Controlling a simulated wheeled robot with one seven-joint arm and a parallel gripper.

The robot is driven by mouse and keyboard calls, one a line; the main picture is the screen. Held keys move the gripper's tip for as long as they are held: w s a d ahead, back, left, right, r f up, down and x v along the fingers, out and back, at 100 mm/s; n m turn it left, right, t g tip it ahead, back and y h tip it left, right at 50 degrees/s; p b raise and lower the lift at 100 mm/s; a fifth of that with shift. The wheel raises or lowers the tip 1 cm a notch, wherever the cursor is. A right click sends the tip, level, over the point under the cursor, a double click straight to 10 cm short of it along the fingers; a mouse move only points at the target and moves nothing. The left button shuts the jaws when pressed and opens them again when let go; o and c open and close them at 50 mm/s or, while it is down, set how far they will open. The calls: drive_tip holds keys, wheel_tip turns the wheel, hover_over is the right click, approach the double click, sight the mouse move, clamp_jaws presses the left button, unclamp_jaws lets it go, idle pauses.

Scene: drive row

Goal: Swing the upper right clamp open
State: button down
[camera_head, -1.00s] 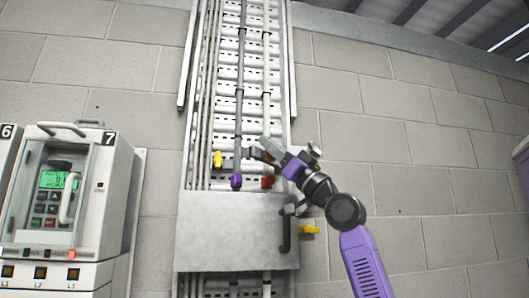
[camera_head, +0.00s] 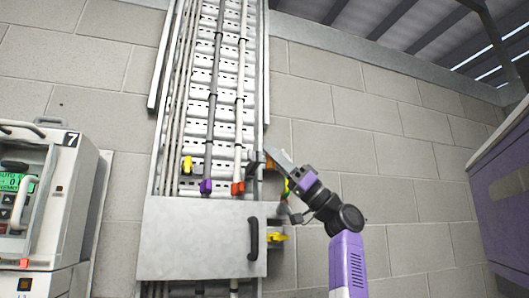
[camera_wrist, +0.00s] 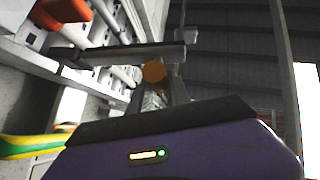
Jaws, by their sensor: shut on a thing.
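The upper right clamp shows in the head view as a dark block (camera_head: 256,159) just right of the white cable (camera_head: 240,130). In the wrist view its grey bar (camera_wrist: 115,57) runs across the picture, with an orange knob (camera_wrist: 154,72) at its end. My gripper (camera_head: 272,160) is shut on the clamp at this knob, to the right of the cable tray. The bar appears swung out from the white cable, whose front looks uncovered there. The exact finger contact is partly hidden.
A grey cover plate (camera_head: 200,238) with a black handle (camera_head: 253,238) spans the tray below. Purple (camera_head: 206,187) and red (camera_head: 237,188) cable fittings sit above it. A green-yellow cable (camera_wrist: 30,146) is close to my gripper. A drive cabinet (camera_head: 75,205) stands left.

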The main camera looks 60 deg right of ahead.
drive_tip(key=shift+s+d, duration=0.1)
drive_tip(key=shift+d, duration=0.4)
drive_tip(key=c, duration=1.2)
unclamp_jaws()
drive_tip(key=shift+d, duration=0.15)
drive_tip(key=shift+f, duration=0.1)
drive_tip(key=b+v, duration=0.2)
drive_tip(key=v, duration=0.5)
drive_tip(key=shift+s+f+b, duration=0.2)
drive_tip(key=shift+f+b, duration=0.05)
drive_tip(key=shift+b, duration=0.1)
